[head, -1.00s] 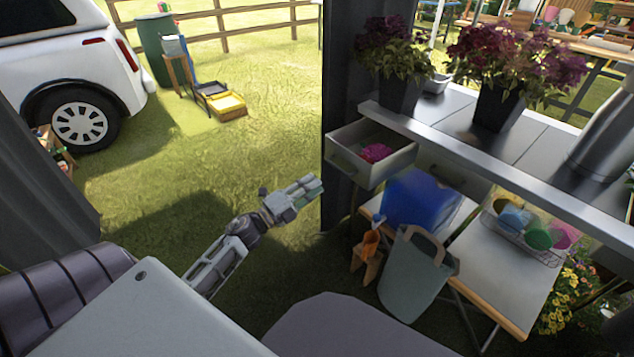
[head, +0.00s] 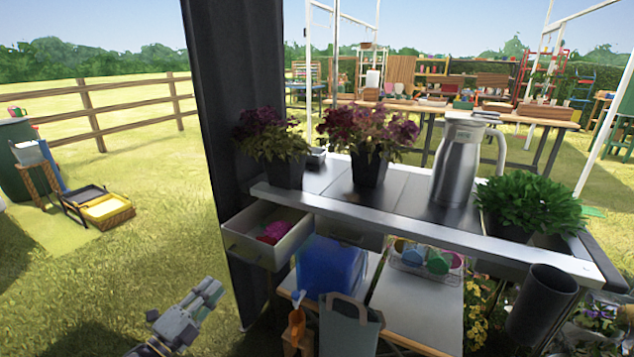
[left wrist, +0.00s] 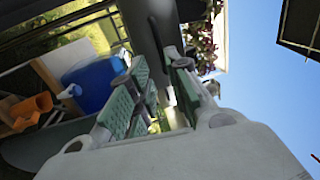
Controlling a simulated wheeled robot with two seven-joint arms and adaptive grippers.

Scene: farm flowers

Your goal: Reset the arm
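My left gripper (head: 212,290) is low at the left of the head view, over grass. It is in front of the open drawer and apart from it, with its fingers pointing up and right. In the left wrist view my left gripper (left wrist: 165,88) shows its green-padded fingers with a gap between them and nothing held. My right gripper is in neither view. The white drawer (head: 266,240) is pulled out and has a pink item (head: 272,232) in it.
A dark post (head: 225,150) stands beside the counter (head: 420,228), which bears potted flowers and a steel jug (head: 461,160). Below are a blue container (head: 328,268) and a grey bag (head: 348,328). The grass at left is open, with a yellow tray (head: 108,207) farther back.

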